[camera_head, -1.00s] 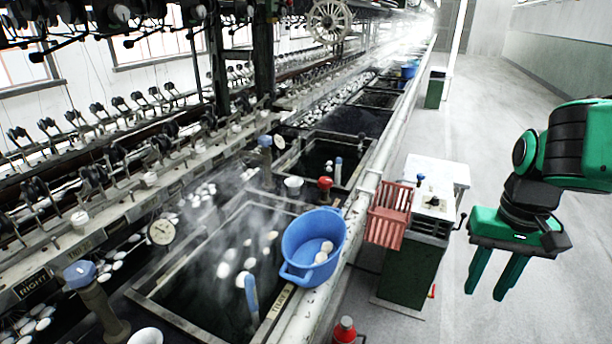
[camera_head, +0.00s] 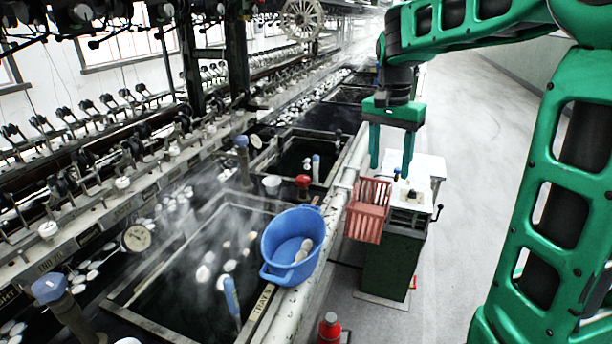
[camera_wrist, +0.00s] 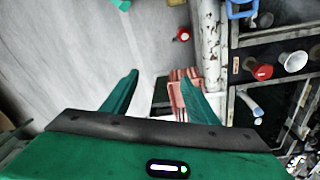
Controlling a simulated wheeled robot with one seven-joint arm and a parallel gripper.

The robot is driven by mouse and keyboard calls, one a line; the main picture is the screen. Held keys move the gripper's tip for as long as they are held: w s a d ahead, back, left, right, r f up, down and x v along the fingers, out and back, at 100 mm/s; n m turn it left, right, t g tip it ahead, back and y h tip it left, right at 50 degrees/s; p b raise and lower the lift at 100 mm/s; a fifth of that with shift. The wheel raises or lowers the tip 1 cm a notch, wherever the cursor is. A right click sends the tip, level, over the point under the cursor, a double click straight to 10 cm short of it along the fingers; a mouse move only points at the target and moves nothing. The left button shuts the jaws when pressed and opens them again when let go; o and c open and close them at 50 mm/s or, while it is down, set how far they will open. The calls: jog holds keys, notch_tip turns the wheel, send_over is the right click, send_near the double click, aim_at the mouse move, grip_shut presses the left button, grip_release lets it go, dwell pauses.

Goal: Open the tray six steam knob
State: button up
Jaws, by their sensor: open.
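My green gripper (camera_head: 391,158) is open and empty, with its fingers pointing down above the cabinet at the right of the basins. In the wrist view my gripper (camera_wrist: 158,76) shows its two fingers spread apart. A red knob (camera_head: 303,184) stands on the divider behind the blue tub, left of my gripper and apart from it. A red knob (camera_wrist: 260,72) also shows in the wrist view, right of the fingers. Blue-topped knobs stand at the left front (camera_head: 48,287) and farther back (camera_head: 241,143). I cannot read which knob is tray six steam.
A blue tub (camera_head: 268,255) with pale cocoons sits at the basin edge. A red basket (camera_head: 366,222) hangs beside the green cabinet (camera_head: 392,262). A white pipe (camera_head: 318,262) runs along the basins. The aisle floor (camera_head: 465,130) is clear.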

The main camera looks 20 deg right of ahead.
jog(key=w+a+m, duration=0.2)
jog(key=w+a, duration=0.5)
jog(key=w, duration=0.6)
jog(key=m+y, duration=0.1)
jog(key=m, duration=0.2)
send_over(304, 177)
notch_tip(304, 177, down, 4)
notch_tip(304, 177, down, 9)
jog(key=shift+s+f, duration=0.1)
jog(key=shift+f, duration=0.1)
